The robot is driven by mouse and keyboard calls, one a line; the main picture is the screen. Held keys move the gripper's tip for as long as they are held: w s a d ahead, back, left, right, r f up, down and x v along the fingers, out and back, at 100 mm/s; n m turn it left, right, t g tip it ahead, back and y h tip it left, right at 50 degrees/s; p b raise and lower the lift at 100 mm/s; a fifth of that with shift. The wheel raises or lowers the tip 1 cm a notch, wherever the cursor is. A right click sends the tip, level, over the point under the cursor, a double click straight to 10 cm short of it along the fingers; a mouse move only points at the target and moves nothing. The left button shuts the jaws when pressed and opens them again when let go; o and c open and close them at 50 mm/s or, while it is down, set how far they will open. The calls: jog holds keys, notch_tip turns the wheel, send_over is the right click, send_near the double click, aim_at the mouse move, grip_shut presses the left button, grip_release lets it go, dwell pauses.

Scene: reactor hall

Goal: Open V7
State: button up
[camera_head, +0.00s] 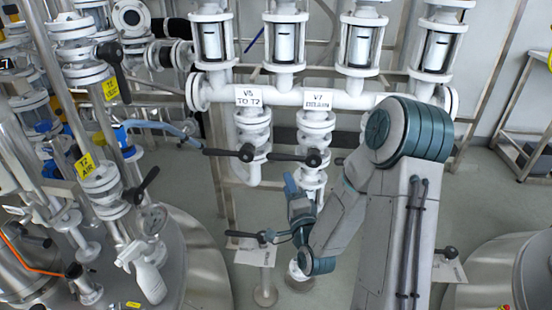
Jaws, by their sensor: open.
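The V7 DRAIN label (318,101) hangs on a white flanged pipe below the horizontal manifold, at the picture's centre. Under it is the V7 valve (316,135), with a black lever handle (290,157) that points left, roughly level, across the pipe. My arm comes in from the right and bends back up, so that my gripper (291,184) is just below the V7 lever, in front of the pipe. The gripper is small and partly hidden by my own wrist. It looks empty, and I see a gap between it and the lever.
The V5 TO T2 valve (248,128) is just left of V7, its black lever (228,153) also pointing left. Lower down is another black lever (252,235) near a white tag. A steel tank (500,268) stands lower right.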

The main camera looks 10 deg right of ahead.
aim_at(294, 156)
jog(key=b+x, duration=0.1)
jog(key=x, duration=1.2)
jog(key=shift+w, duration=0.35)
jog(key=shift+r, duration=0.1)
grip_shut()
